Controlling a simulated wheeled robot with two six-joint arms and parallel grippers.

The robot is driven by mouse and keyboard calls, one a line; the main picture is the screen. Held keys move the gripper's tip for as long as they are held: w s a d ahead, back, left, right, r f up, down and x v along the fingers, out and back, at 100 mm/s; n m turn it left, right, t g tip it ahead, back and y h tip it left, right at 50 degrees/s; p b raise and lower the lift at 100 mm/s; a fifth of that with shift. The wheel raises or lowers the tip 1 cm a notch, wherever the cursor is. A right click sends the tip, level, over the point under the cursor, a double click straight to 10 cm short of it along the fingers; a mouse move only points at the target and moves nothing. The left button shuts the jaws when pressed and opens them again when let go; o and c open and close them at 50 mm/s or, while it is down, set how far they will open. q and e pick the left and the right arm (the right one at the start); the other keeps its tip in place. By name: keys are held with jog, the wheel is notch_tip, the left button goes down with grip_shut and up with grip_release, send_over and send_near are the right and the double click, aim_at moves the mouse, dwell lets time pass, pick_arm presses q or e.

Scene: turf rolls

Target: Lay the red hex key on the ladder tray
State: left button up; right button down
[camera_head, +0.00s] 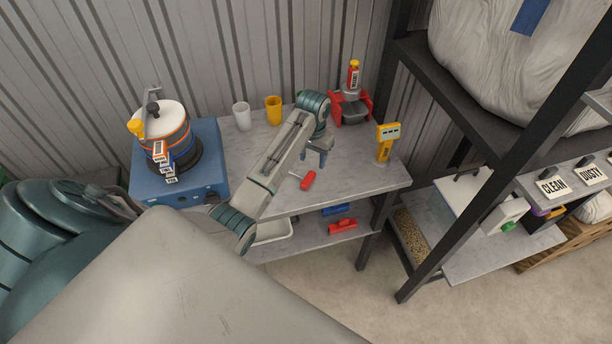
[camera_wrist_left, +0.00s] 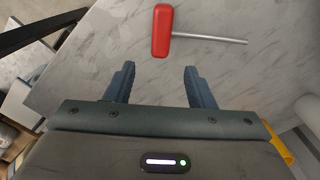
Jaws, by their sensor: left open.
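The red hex key (camera_head: 307,180) lies on the grey marbled top of the workbench (camera_head: 370,178). In the left wrist view its red handle (camera_wrist_left: 162,31) and thin metal shank show, with the shank pointing right. My left gripper (camera_head: 317,158) hangs above the bench top, close to the hex key. In the left wrist view its two fingers (camera_wrist_left: 160,72) are apart and empty. The red handle lies just beyond the fingertips, not between them. My right gripper is not in view. I cannot make out a ladder tray in either view.
A blue machine (camera_head: 178,185) stands left on the bench. White (camera_head: 241,116) and yellow (camera_head: 273,110) cups, a red-framed holder (camera_head: 350,108) and a yellow meter (camera_head: 386,142) stand along the back and right. The lower shelf holds red (camera_head: 342,226) and blue items. A dark rack post (camera_head: 470,190) stands right.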

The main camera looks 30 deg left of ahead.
aim_at(312, 172)
pick_arm(q)
jog(key=shift+f, duration=0.45)
notch_tip(312, 172, down, 5)
jog(key=p, duration=0.3)
jog(key=shift+s+r, duration=0.1)
jog(key=shift+r, duration=0.1)
jog(key=shift+f, duration=0.5)
grip_shut()
